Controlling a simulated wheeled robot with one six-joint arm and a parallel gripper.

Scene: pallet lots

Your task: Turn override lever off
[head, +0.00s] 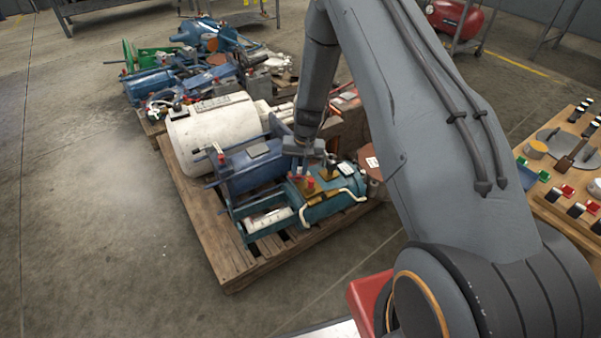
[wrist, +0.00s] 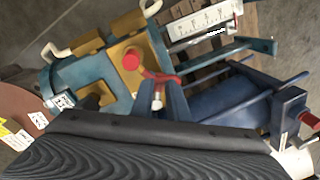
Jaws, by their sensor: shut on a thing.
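A teal machine (head: 322,197) with yellow-brown blocks and white handles lies on the near pallet. In the wrist view, the teal machine (wrist: 85,80) carries a round red knob (wrist: 131,60) and a curved red lever (wrist: 162,76) beside it. My gripper (head: 304,160) reaches down over the machine's upper side. Its dark ribbed part fills the bottom of the wrist view. My gripper is shut at the red lever; the exact contact is largely hidden.
A blue cylinder unit (head: 255,168) lies close beside the teal machine, with a large white tank (head: 213,135) behind it. The wooden pallet (head: 225,240) has bare boards at front. More machines crowd the pallet behind. A wooden control panel (head: 553,165) stands right. Floor at left is clear.

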